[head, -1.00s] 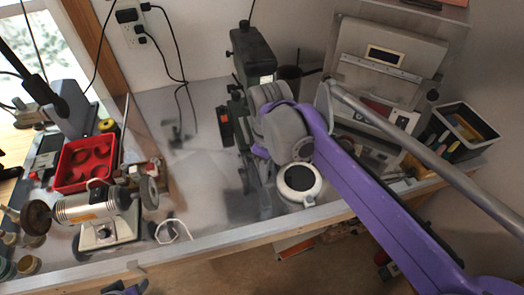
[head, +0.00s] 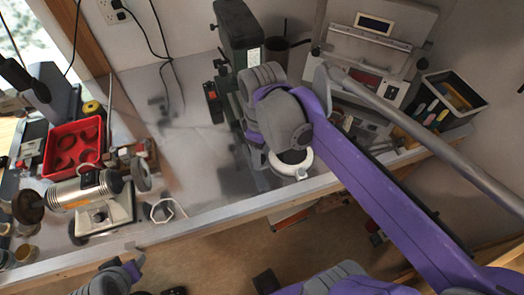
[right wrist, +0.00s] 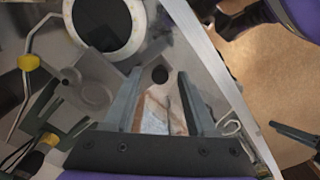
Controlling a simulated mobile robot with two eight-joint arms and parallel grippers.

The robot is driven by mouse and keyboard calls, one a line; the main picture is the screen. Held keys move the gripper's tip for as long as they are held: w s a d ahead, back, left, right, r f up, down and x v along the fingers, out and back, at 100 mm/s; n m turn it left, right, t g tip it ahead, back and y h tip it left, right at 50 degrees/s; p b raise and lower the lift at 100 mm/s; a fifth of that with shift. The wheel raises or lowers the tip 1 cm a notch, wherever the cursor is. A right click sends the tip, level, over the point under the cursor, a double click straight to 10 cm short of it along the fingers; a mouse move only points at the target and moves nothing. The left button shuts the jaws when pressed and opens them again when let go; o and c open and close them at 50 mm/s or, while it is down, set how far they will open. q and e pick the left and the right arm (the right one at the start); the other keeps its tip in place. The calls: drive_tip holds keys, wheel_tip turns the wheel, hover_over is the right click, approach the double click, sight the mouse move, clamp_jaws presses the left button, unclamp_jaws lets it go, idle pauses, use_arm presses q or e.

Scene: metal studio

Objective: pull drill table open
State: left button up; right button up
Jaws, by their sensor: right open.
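The drill press (head: 240,40) is dark green and stands upright at the back of the workbench. Its lower part and table are largely hidden behind my right wrist in the head view.
A white-rimmed round black disc (head: 290,163) sits near the bench edge, also in the right wrist view (right wrist: 103,20). A bench grinder (head: 90,190) and red tray (head: 72,150) are left. The middle bench top (head: 185,140) is clear.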

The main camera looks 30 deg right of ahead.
drive_tip(key=shift+r, duration=0.1)
use_arm(q)
drive_tip(key=shift+w+r+p, duration=0.2)
drive_tip(key=shift+r+p, duration=0.15)
drive_tip(key=shift+r, duration=0.1)
use_arm(e)
wheel_tip(320, 180, up, 11)
drive_tip(key=shift+f, duration=0.2)
